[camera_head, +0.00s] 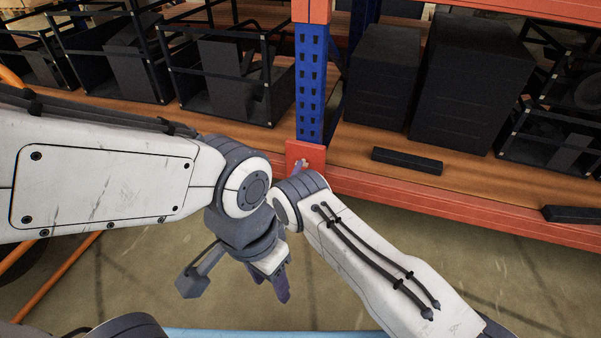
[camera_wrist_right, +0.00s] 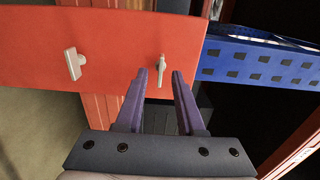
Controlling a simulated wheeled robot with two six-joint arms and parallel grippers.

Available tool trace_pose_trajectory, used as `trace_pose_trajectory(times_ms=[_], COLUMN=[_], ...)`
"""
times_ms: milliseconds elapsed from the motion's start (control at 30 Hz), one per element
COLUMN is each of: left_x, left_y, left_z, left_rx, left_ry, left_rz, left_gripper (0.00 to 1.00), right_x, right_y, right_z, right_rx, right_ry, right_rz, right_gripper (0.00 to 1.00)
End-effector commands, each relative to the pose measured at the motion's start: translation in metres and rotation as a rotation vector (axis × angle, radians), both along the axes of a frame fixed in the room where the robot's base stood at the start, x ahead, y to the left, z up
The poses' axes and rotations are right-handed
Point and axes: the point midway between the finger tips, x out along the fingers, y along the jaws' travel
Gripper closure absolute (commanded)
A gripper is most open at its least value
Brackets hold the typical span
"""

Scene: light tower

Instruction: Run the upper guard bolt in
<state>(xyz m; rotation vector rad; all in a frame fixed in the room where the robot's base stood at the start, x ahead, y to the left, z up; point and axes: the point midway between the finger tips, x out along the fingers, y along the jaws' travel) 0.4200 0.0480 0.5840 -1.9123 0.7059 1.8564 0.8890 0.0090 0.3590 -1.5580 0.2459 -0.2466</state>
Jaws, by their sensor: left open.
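The red guard (camera_head: 303,154) sits at the foot of the blue upright, and it fills the upper left of the right wrist view (camera_wrist_right: 110,35). It carries two pale bolts with bar-like heads. The upper guard bolt (camera_wrist_right: 162,71) is nearer the blue upright; the lower bolt (camera_wrist_right: 75,64) is farther from it. My right gripper (camera_wrist_right: 160,74) is open, its purple fingertips on either side of the upper bolt in the picture; contact cannot be told. In the head view my arms hide most of this. My left gripper (camera_head: 279,284) is open, hanging empty over the floor.
The blue upright (camera_head: 312,85) stands between shelf bays with an orange beam (camera_head: 430,200) along the front. Black boxes (camera_head: 470,80) and wire-frame crates (camera_head: 220,80) fill the shelf. My two arms are very close together in the head view. The floor (camera_head: 350,270) ahead is clear.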

Motion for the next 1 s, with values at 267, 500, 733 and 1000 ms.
trace_pose_trajectory(times_ms=[267, 500, 733, 1000], left_x=[0.0, 0.0, 0.0, 0.0], left_y=[0.0, 0.0, 0.0, 0.0], left_z=[-0.01, -0.009, -0.009, -0.01], left_rx=[0.0, 0.0, 0.0, 0.0], left_ry=[0.0, 0.0, 0.0, 0.0], left_rz=[0.0, 0.0, 0.0, 0.0], left_gripper=[0.5, 0.5, 0.5, 0.5], right_x=[0.019, 0.019, 0.019, 0.019], right_y=[-0.006, -0.006, -0.006, -0.006], right_z=[0.0, 0.001, 0.001, 0.0], right_rx=[0.001, 0.001, 0.001, 0.035], right_ry=[0.0, 0.001, 0.001, -0.01], right_rz=[-0.001, 0.0, -0.001, -0.001], right_gripper=[0.62, 0.66, 1.0, 1.0])
